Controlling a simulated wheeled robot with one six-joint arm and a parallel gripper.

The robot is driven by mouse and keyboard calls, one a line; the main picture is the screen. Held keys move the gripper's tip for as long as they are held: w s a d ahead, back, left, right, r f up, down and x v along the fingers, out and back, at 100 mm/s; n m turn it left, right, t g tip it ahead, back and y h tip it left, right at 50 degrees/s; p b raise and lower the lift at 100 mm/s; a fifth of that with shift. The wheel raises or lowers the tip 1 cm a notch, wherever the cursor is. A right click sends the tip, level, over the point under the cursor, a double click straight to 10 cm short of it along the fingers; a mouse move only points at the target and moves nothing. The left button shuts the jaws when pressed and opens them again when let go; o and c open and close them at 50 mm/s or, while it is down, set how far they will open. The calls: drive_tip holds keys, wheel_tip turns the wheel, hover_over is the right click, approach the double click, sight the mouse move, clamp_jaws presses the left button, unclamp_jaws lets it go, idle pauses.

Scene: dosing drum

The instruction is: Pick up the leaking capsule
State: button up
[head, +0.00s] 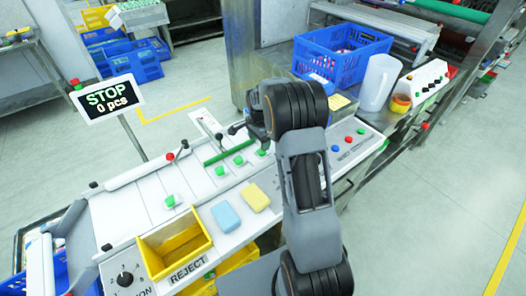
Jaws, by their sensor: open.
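My gripper (248,126) is at the end of my arm, above the back part of the white sloped panel, and it is open. My arm partly hides it. Several small green-topped pieces sit on the panel, such as one piece (221,171) in the middle and another (170,201) further left. I cannot tell which of them, if any, is a leaking capsule; no leak is plain at this size. A yellow box (176,246) stands at the front, above a REJECT label (188,271).
A blue block (226,216) and a yellow block (255,198) lie on the front ledge. A sign reading STOP, 0 pcs (108,100) stands at the left. A blue crate (345,60), a white jug (380,82) and a button box (425,82) stand behind, to the right.

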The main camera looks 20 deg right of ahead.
sight(260, 152)
drive_tip(key=shift+d+f+p, duration=0.1)
drive_tip(key=shift+f+p, duration=0.65)
drive_tip(key=shift+f, duration=2.2)
drive_tip(key=c, duration=1)
drive_tip(key=shift+r, duration=0.1)
drive_tip(key=shift+r, duration=0.6)
drive_tip(key=s+a+r+b, duration=0.3)
drive_tip(key=s+a+r, duration=0.2)
drive_tip(key=s+r, duration=0.6)
drive_tip(key=shift+s+r, duration=0.3)
drive_tip(key=shift+s, duration=0.75)
